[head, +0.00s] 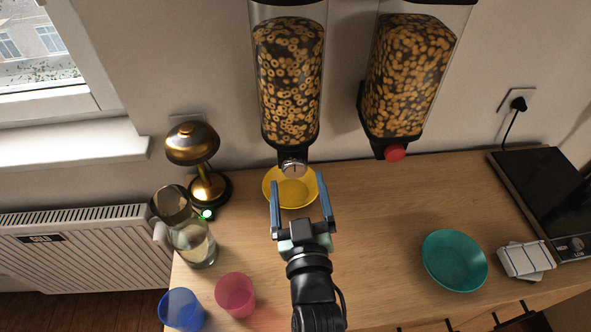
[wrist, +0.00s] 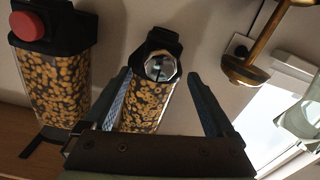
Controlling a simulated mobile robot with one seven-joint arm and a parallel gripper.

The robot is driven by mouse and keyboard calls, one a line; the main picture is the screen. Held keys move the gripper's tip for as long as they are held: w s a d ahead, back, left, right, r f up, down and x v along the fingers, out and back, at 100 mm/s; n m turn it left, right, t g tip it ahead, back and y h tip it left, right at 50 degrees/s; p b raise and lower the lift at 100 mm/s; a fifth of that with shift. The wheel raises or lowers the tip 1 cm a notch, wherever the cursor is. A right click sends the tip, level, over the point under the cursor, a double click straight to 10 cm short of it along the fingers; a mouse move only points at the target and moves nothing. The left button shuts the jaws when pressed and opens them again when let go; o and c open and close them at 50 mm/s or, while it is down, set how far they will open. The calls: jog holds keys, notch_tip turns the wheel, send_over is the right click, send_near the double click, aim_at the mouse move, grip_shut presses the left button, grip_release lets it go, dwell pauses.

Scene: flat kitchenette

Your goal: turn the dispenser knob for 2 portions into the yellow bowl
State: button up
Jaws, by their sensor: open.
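The left cereal dispenser (head: 288,75) holds ring-shaped cereal and has a silver knob (head: 293,168) at its lower front. The knob also shows in the wrist view (wrist: 160,68). The yellow bowl (head: 275,190) stands on the counter below this dispenser; I cannot see any cereal in it. My gripper (head: 301,190) is open and empty, its fingers pointing toward the knob. In the wrist view my gripper (wrist: 158,88) has one finger to each side of the knob in the picture, apart from it.
A second dispenser (head: 408,75) with a red knob (head: 395,153) hangs to the right. A brass lamp (head: 193,145), a glass jug (head: 192,243), a blue cup (head: 181,310) and a pink cup (head: 235,295) stand left. A teal bowl (head: 455,261) and a black hob-like panel (head: 550,195) are right.

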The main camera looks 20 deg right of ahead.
aim_at(296, 172)
jog(key=shift+x, duration=1.8)
jog(key=shift+c, duration=0.3)
jog(key=c, duration=1.3)
jog(key=m+p, duration=0.1)
jog(key=m, duration=0.3)
jog(key=shift+m, duration=0.3)
jog(key=m, duration=0.4)
jog(key=shift+m+p, duration=0.3)
jog(key=shift+p, duration=0.1)
jog(key=m, duration=0.4)
jog(key=shift+p, duration=0.3)
jog(key=shift+d+f+m, duration=0.1)
jog(key=shift+m, duration=1.9)
